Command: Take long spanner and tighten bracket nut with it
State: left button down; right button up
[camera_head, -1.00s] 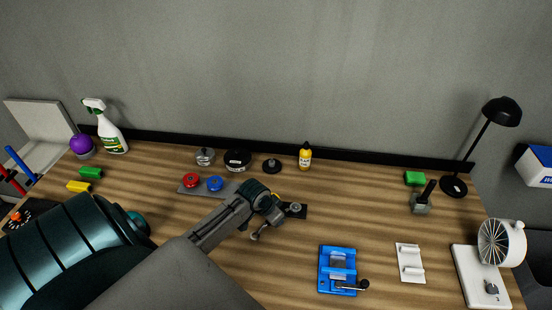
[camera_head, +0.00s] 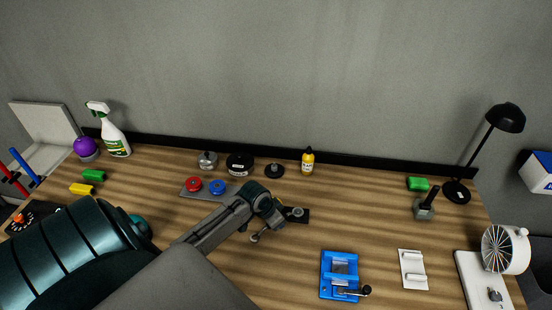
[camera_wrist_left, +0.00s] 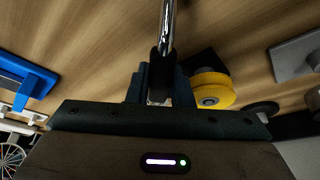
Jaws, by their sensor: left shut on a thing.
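My left gripper (camera_head: 268,216) is low over the middle of the table, shut on a shiny metal bar with a dark section, which looks like the long spanner (camera_wrist_left: 168,25). The bar runs up out of the left wrist view. In the head view, a small grey end (camera_head: 257,236) juts below the gripper. Just right of it is a small black plate (camera_head: 304,216) with a round grey nut-like piece, likely the bracket. The wrist view shows a yellow round part (camera_wrist_left: 210,88) with a grey hub beside my fingers. Contact between spanner and nut cannot be made out. My right gripper is not in view.
A blue vise-like fixture (camera_head: 339,270) and a white holder (camera_head: 413,270) stand to the right. A plate with red and blue knobs (camera_head: 184,194) is to the left. A yellow bottle (camera_head: 307,162) stands behind. Bare wood lies between the bracket and the vise.

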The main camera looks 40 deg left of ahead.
pick_arm(q)
jog(key=shift+r, duration=0.15)
jog(key=shift+r, duration=2.8)
jog(key=shift+s, duration=0.1)
